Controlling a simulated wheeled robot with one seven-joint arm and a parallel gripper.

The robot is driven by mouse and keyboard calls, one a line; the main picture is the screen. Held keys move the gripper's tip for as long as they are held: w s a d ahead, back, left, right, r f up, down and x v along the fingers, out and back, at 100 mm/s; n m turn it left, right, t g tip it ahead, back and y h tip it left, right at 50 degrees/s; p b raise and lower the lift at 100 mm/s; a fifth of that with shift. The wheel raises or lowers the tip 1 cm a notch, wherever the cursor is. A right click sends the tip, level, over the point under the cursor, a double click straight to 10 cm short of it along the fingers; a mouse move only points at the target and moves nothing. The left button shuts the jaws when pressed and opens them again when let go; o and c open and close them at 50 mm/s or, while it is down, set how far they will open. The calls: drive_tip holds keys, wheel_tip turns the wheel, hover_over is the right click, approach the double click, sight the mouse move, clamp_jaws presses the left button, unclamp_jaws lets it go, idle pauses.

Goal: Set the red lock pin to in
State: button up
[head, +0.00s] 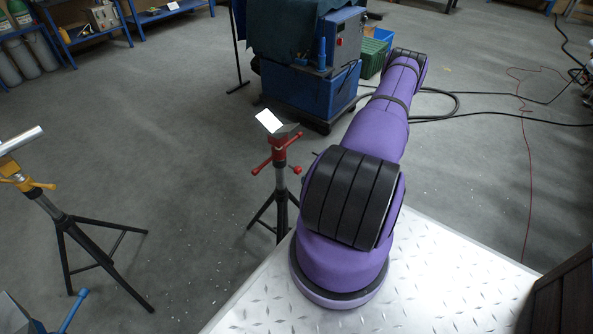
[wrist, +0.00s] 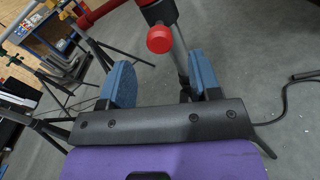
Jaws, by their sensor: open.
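The red lock pin shows in the wrist view as a round red knob (wrist: 159,39) on the black collar of a stand's post, facing me. In the head view the same small red knob (head: 297,170) appears at the right of the red-topped stand (head: 279,148). My gripper (wrist: 160,62) is open and empty, with its two blue-padded fingers apart. The knob lies beyond the fingertips, roughly between them in the picture, and no contact shows. How far the pin stands out of the collar cannot be told. My gripper does not show in the head view.
A yellow-topped tripod stand (head: 60,215) is at the left. A blue machine cart (head: 310,90) stands behind the red stand, with a green crate (head: 372,57) beside it. Black cables (head: 480,118) lie on the floor at right. Grey floor is clear between the stands.

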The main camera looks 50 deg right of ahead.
sight(300, 171)
drive_tip(key=w, duration=0.6)
drive_tip(key=shift+w, duration=0.25)
